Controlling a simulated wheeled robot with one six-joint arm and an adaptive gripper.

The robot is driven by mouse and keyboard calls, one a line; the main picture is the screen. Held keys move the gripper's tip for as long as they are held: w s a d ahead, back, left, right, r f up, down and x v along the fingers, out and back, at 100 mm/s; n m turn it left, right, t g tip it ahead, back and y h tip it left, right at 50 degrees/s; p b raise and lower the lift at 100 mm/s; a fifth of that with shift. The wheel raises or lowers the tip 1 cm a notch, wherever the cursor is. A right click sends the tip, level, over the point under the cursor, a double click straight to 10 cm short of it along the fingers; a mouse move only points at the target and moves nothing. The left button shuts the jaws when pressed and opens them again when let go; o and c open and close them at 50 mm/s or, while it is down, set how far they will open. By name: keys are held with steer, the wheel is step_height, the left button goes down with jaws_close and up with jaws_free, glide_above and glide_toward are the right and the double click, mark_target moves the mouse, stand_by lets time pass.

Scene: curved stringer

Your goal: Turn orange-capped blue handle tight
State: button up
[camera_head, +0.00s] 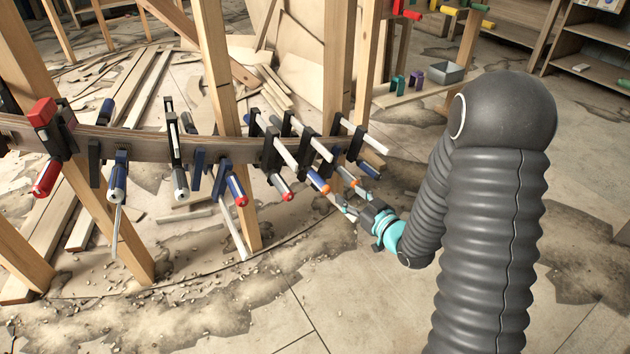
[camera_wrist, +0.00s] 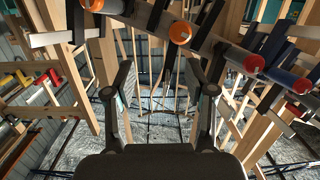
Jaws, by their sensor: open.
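Two blue handles with orange caps show near the right end of the row of clamps in the head view: one on the left (camera_head: 316,179) and one on the right (camera_head: 346,175). I cannot tell which one the task names. My gripper (camera_head: 354,200) is just below and right of these handles in the head view. In the wrist view, its fingers (camera_wrist: 159,75) are apart with nothing between them, and both caps lie outside the gap.
The curved wooden stringer (camera_head: 145,146) carries several clamps, some with red-capped handles (camera_head: 281,187). Upright wooden posts (camera_head: 218,80) stand among them. A grey bin (camera_head: 445,72) is on a low shelf behind. The floor right of the clamps is mostly clear.

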mark_target(314, 178)
steer(key=w+a, duration=0.3)
steer(key=w+a+f+y, duration=0.1)
steer(key=w+a, duration=0.2)
steer(key=w+a+f+y, duration=0.1)
steer(key=w+a, duration=0.2)
steer(key=a, duration=0.1)
steer(key=shift+a+f, duration=0.1)
stand_by(0.4)
jaws_close()
